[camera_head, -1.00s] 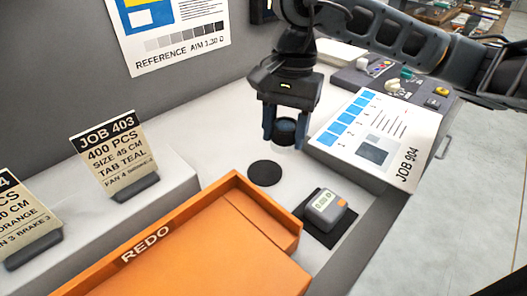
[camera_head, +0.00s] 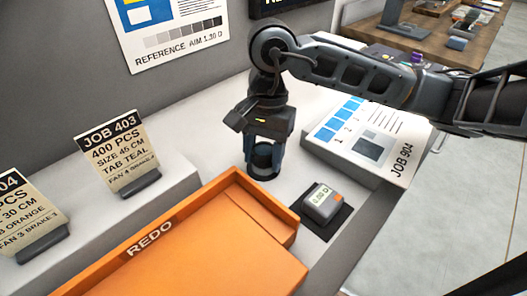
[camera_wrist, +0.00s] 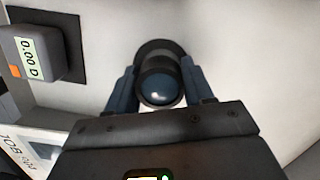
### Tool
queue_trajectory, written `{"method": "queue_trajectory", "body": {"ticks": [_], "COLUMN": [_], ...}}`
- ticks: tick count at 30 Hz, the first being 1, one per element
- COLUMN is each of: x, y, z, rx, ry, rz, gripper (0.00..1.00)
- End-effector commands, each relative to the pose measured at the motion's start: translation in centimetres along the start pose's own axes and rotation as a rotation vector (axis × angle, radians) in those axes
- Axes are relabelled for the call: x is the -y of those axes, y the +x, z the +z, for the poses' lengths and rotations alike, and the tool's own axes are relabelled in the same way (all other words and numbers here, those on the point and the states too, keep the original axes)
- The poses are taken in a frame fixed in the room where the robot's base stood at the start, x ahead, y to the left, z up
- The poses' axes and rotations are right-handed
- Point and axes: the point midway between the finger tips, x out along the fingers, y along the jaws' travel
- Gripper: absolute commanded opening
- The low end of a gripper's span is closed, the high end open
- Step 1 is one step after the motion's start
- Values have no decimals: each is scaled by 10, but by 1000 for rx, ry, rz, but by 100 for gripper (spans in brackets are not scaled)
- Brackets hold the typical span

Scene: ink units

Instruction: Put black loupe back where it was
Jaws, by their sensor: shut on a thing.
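The black loupe (camera_head: 263,156) is between the fingers of my gripper (camera_head: 263,163), which is shut on it. In the wrist view the loupe (camera_wrist: 159,82) shows its round lens between the two blue-grey fingertips (camera_wrist: 160,88). The round black pad (camera_wrist: 158,48) shows partly behind the loupe in the wrist view, and the loupe overlaps it there. In the head view my gripper and the loupe are over the pad's place and hide most of it. I cannot tell whether the loupe touches the pad.
An orange REDO tray (camera_head: 200,235) stands at the front. A grey meter (camera_head: 321,203) sits on a square black mat (camera_head: 338,222) to the right. The JOB 904 sheet (camera_head: 370,140) lies on a raised console. Job cards (camera_head: 118,155) stand at left.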

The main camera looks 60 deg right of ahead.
Motion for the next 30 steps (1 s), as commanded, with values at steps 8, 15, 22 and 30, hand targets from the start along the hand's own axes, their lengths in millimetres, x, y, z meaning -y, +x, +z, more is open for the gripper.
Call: {"method": "queue_trajectory", "body": {"ticks": [8, 15, 22, 30], "x": [0, 0, 0, 0], "y": [2, 2, -1, -38], "z": [0, 0, 0, -1], "rx": [0, 0, 1, -7], "ry": [0, 0, 0, -2], "rz": [0, 0, 0, -2], "gripper": [63, 77, 77, 77]}}
